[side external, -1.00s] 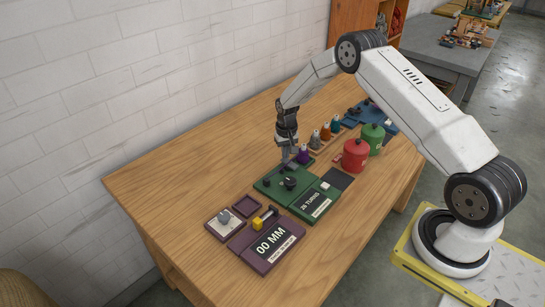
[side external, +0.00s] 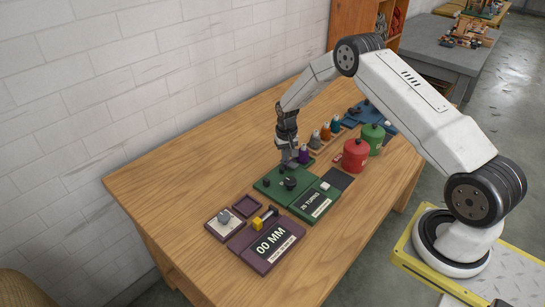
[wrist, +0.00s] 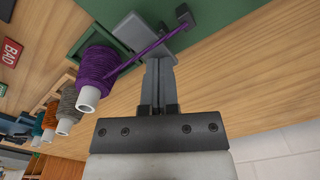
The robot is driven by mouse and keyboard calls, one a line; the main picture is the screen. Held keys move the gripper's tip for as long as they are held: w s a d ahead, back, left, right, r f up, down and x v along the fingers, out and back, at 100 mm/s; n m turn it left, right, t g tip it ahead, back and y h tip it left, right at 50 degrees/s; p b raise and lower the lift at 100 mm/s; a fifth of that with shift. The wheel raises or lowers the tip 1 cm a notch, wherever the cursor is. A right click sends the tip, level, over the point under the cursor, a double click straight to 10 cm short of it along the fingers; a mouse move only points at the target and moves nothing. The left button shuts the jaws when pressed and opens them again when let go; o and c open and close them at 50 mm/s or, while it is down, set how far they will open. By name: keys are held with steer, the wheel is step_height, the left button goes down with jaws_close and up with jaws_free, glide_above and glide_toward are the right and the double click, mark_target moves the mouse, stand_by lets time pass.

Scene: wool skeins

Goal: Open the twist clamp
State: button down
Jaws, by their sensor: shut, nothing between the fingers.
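The green winding station (side external: 270,190) lies mid-table, with a dark round knob (side external: 290,183) and a smaller dark part (side external: 266,182) on top. I cannot tell for sure which part is the twist clamp. My gripper (side external: 291,164) points down at the station's far end, its fingers shut and empty. In the wrist view the closed fingers (wrist: 160,58) reach to a grey plate (wrist: 133,30) at the edge of the green surface; contact is unclear. A purple yarn strand (wrist: 150,48) runs from the purple skein (wrist: 97,70) past the fingertips to a small dark post (wrist: 184,16).
More skeins (side external: 326,131) stand in a row behind the purple one. Red (side external: 355,155) and green (side external: 373,139) canisters stand to the right. A purple measuring station (side external: 270,246) reading "00 MM" is nearer the front. The table's left side is clear.

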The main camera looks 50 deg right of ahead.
steer(key=shift+r, duration=3.45)
steer(key=s+a+r+n+t, duration=0.1)
steer(key=s+a+r+n, duration=0.2)
steer(key=s+a+r, duration=0.75)
steer(key=s+a+r+n, duration=0.1)
steer(key=s+a, duration=0.2)
steer(key=s, duration=0.3)
steer(key=s+a+r+n+t, duration=0.1)
steer(key=s+a+n, duration=0.1)
steer(key=s, duration=0.5)
steer(key=shift+a+t, duration=0.3)
steer(key=shift+a, duration=0.55)
